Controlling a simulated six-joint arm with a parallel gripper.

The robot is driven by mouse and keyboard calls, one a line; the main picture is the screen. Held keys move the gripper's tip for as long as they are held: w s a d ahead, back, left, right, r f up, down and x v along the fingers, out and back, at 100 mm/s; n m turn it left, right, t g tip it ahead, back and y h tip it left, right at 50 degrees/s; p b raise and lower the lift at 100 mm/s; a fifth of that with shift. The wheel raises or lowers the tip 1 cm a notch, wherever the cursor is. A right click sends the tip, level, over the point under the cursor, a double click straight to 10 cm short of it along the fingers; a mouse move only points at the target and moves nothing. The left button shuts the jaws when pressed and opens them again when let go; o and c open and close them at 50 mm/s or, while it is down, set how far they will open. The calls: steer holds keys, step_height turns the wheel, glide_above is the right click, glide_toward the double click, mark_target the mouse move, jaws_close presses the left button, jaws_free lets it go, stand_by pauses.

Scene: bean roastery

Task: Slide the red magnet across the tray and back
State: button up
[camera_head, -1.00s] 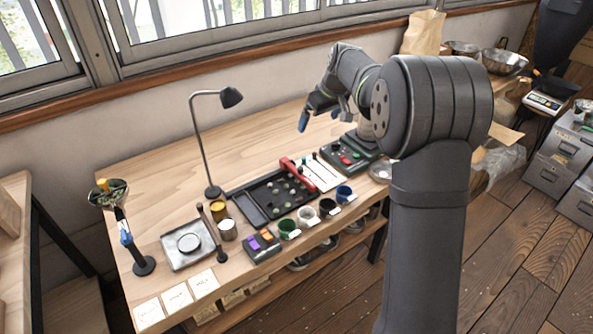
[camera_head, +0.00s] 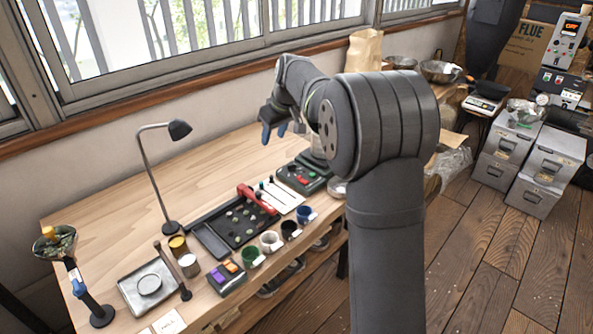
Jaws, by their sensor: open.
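The red magnet (camera_head: 257,198) is a long red bar with a handle-like shape. It lies across the right part of the black tray (camera_head: 212,241), which sits on the wooden bench and holds several pale beans. My gripper (camera_head: 275,132) is open, with blue fingertips. It hangs in the air behind and to the right of the tray, apart from the magnet. Nothing shows between its fingers.
Several small cups, one of them green (camera_head: 252,257), line the tray's front. A control box (camera_head: 303,178) stands right of it, a desk lamp (camera_head: 168,227) left. A metal square tray (camera_head: 148,288) lies front left. The bench behind is clear.

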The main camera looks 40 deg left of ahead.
mark_target(258, 193)
steer(key=s+a+f+m+t+h, duration=0.1)
steer(key=s+a+f+m+t, duration=0.1)
steer(key=a+f+m, duration=0.3)
steer(key=s+a+f+m+t, duration=0.1)
steer(key=s+f+m, duration=0.25)
steer(key=f, duration=0.35)
steer(key=x, duration=1.7)
steer(key=shift+w+d, duration=0.2)
steer(key=shift+w, duration=0.2)
steer(key=shift+r, duration=0.1)
jaws_close()
